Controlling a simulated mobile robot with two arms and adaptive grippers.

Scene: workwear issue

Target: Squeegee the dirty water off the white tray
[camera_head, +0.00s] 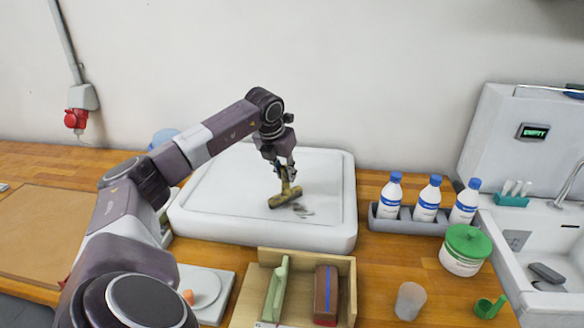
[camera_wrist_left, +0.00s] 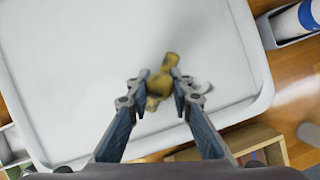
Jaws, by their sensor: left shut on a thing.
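The white tray (camera_head: 325,190) lies on the wooden counter against the wall, with a raised rim. My left gripper (camera_head: 286,177) is over the tray's right half, shut on the handle of an olive-yellow squeegee (camera_head: 285,199). The squeegee's head is at or just above the tray floor; I cannot tell whether it touches. A grey patch of dirty water (camera_head: 302,210) lies right beside the head. In the left wrist view the squeegee (camera_wrist_left: 158,84) sits between the fingertips (camera_wrist_left: 160,78), and the patch shows partly behind the right finger. My right gripper is not in view.
A wooden box (camera_head: 344,264) with a green item and a brown block stands in front of the tray. Several blue-capped bottles (camera_head: 427,198) stand in a grey holder to the right.

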